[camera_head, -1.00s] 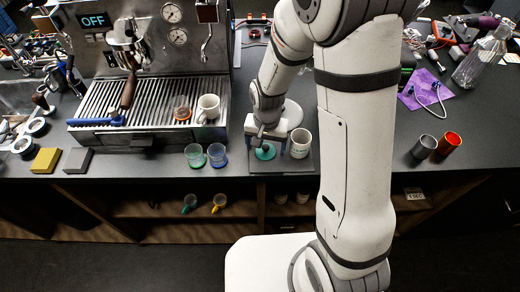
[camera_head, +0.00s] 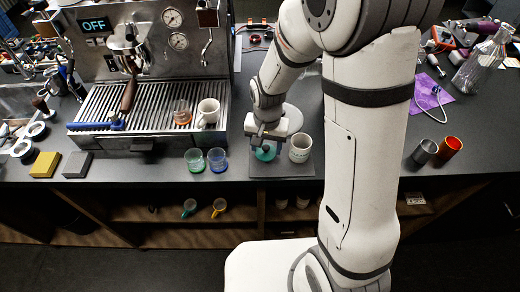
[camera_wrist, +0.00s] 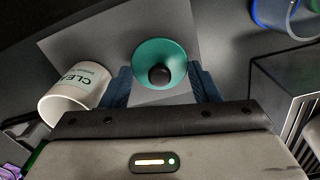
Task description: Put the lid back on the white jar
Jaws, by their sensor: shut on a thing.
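The lid is a teal disc with a black knob (camera_wrist: 160,74). It lies between my two blue fingers in the wrist view and shows teal under my gripper in the head view (camera_head: 265,154). My gripper (camera_wrist: 162,86) is shut on the lid. I cannot tell whether the lid touches the grey mat. The white jar (camera_head: 300,148) stands uncovered just right of my gripper in the head view. In the wrist view the jar (camera_wrist: 75,92), with green letters, is at the left, beside one finger.
A grey mat (camera_head: 290,171) lies under the jar. A green glass (camera_head: 194,160) and a blue glass (camera_head: 217,160) stand left of my gripper. The espresso machine (camera_head: 142,60) stands behind them.

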